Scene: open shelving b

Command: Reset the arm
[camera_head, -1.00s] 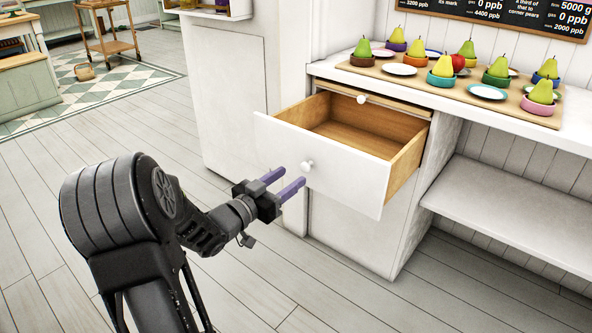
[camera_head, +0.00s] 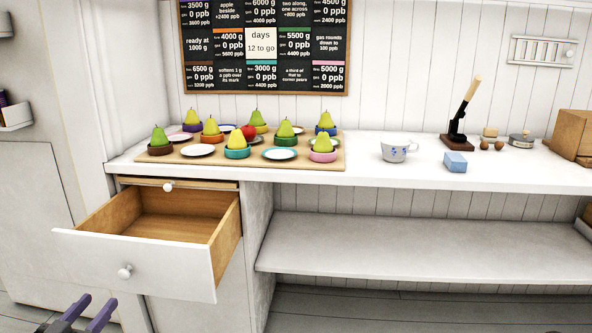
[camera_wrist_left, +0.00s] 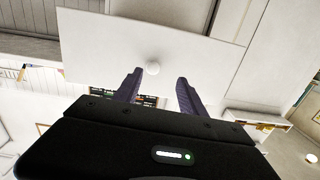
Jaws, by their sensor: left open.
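My left gripper (camera_head: 88,312) is at the bottom left of the head view, with only its purple fingers and a bit of its body showing. It is open and empty, in front of and below the pulled-out drawer (camera_head: 140,262). The drawer is empty, with a white front and wooden inside. Its round white knob (camera_head: 125,271) is above the fingers. In the left wrist view the fingers (camera_wrist_left: 157,86) stand apart, with the knob (camera_wrist_left: 153,68) seen between and beyond them; they appear clear of it. The rest of my left arm is out of the head view. My right gripper is not in view.
A wooden board (camera_head: 310,161) on the white counter (camera_head: 370,178) holds pears in coloured dishes, a red apple (camera_head: 249,131) and small plates. A cup (camera_head: 397,149), a blue block (camera_head: 455,162) and a lever device (camera_head: 460,125) stand to the right. The lower shelf (camera_head: 420,250) is bare.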

